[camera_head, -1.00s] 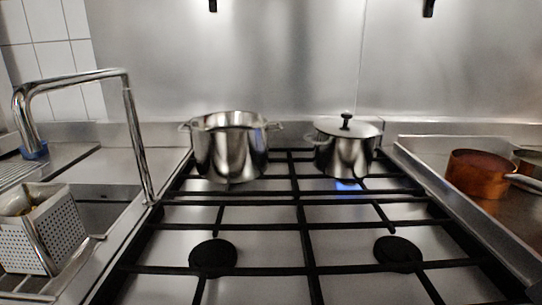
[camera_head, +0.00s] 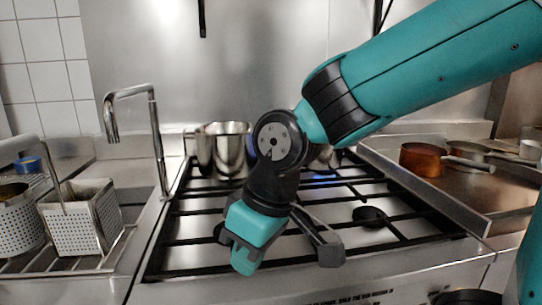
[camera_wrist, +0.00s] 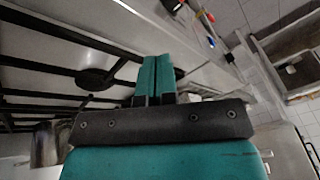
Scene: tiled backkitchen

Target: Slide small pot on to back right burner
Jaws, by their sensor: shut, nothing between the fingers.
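The small pot (camera_head: 326,160), a lidded steel pot, is at the back right of the stove (camera_head: 190,228) in the head view. My arm hides most of it, including its lid, and a blue flame shows below it. A larger open steel pot (camera_head: 222,150) stands at the back left, partly covered by my wrist. My gripper (camera_head: 243,264) is above the front left of the stove, well in front of both pots, pointing down. In the wrist view its teal fingers (camera_wrist: 155,70) are together and empty. A steel pot side shows at the lower left there; I cannot tell which pot.
A faucet (camera_head: 157,140) and perforated baskets (camera_head: 82,222) are at the left. A copper pan (camera_head: 421,160) and other pans sit on the right counter. The front right burner (camera_head: 370,215) is clear. A steel wall closes the back.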

